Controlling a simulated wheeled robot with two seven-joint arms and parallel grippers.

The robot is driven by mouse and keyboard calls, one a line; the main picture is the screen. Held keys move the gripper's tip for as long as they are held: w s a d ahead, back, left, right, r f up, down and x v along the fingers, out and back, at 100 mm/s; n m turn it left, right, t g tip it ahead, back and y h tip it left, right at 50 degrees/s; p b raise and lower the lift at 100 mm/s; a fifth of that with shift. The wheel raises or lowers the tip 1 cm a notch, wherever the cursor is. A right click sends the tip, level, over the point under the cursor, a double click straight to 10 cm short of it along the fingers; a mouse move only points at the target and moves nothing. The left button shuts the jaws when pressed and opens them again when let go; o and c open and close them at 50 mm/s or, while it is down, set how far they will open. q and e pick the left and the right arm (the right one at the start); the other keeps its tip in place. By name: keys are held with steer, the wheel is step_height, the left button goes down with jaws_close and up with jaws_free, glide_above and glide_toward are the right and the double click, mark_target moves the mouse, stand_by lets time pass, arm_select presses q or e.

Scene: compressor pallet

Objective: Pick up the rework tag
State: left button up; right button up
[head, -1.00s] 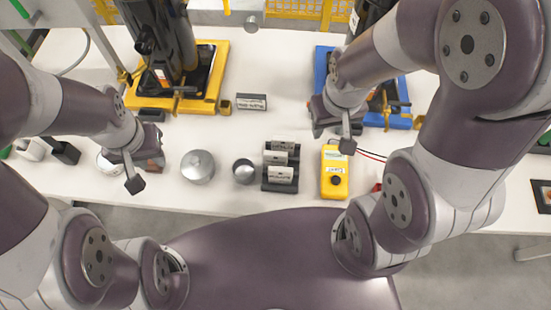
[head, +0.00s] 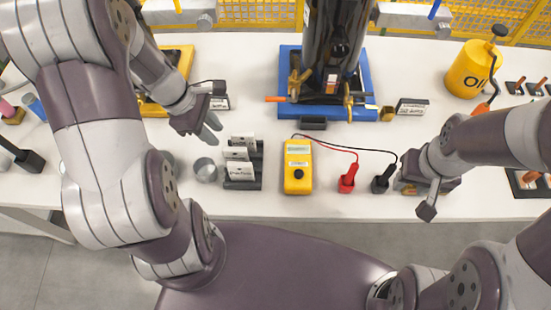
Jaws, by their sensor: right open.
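A black rack (head: 243,184) holds several white tags (head: 239,170) near the table's front edge. Their print is too small to read, so I cannot tell which one is the rework tag. My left gripper (head: 211,130) hangs behind and to the left of the rack, apart from it, with its fingers pointing down toward the front. I cannot tell how far its fingers are parted. My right gripper (head: 428,207) is open and empty at the front edge on the right, well away from the rack.
A yellow meter (head: 298,168) stands right of the rack, with red (head: 347,179) and black (head: 382,181) clamps on its leads. A metal cup (head: 205,170) is left of the rack. A compressor on a blue pallet (head: 345,113) stands behind. A yellow oil can (head: 471,70) is at the back right.

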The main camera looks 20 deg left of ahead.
mark_target(239, 154)
arm_select(q)
steer(key=shift+n, duration=0.7)
steer(key=b+x, duration=0.2)
steer(key=x, duration=0.4)
steer(key=b+x, duration=0.2)
steer(key=x, duration=0.4)
steer(key=shift+w+d+f, duration=0.25)
steer(key=shift+r, duration=0.1)
jaws_close()
